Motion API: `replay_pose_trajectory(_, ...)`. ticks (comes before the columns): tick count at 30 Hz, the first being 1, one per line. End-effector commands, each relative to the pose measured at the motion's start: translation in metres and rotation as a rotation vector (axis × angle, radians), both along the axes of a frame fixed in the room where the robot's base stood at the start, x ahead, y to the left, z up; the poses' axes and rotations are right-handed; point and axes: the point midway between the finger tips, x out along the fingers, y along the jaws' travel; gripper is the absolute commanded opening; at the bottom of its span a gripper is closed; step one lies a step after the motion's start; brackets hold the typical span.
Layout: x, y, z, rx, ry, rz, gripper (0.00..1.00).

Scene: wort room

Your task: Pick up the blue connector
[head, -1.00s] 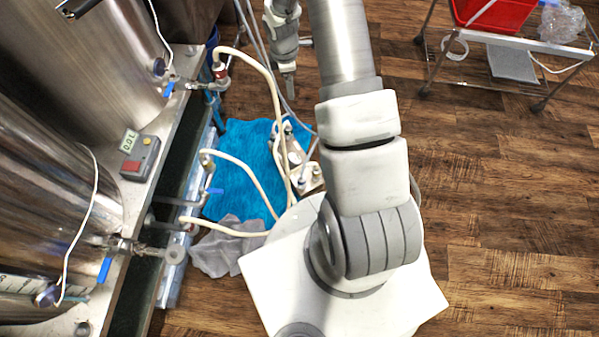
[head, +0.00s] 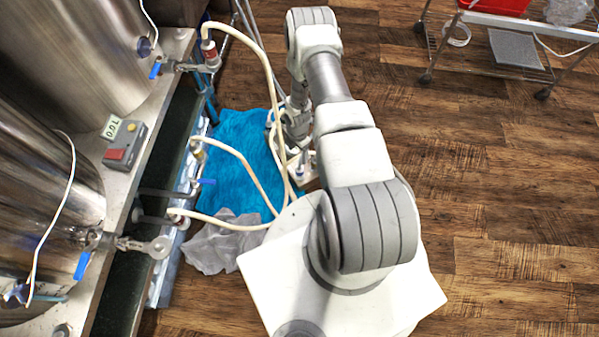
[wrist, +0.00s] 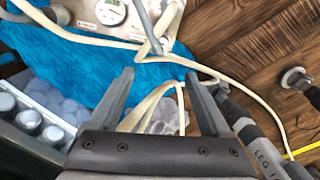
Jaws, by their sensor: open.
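I cannot make out a separate blue connector with certainty. In the head view, a small blue fitting (head: 207,181) sits by a cream hose near the lower tank edge, but I cannot tell whether it is the connector or a valve handle. My gripper (wrist: 159,77) is open in the wrist view, its two dark fingers apart, with nothing seen gripped. Cream hoses (wrist: 210,70) pass behind and between the fingers. In the head view my arm reaches down beside the pump plate, and the fingertips are hidden there.
A blue cloth (head: 235,150) and grey cloth (head: 215,245) lie on the floor. Steel tanks (head: 40,150) line the left, with a grey box with a red button (head: 125,145). Hoses cross close to my gripper. A wire cart (head: 515,55) stands upper right; wooden floor (head: 500,180) between is clear.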

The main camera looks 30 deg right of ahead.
Motion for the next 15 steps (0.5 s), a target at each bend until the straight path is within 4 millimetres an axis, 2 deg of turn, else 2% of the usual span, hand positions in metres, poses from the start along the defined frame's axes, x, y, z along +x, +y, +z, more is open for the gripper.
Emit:
replay_pose_trajectory(1,-0.001,0.0,-0.017,0.0,0.001,0.001,0.81)
replay_pose_trajectory(6,0.0,0.0,-0.052,0.0,0.0,0.0,0.81)
replay_pose_trajectory(10,0.0,0.0,-0.069,0.0,0.0,0.0,0.81)
replay_pose_trajectory(15,0.0,-0.001,-0.076,-0.001,0.0,-0.001,0.81)
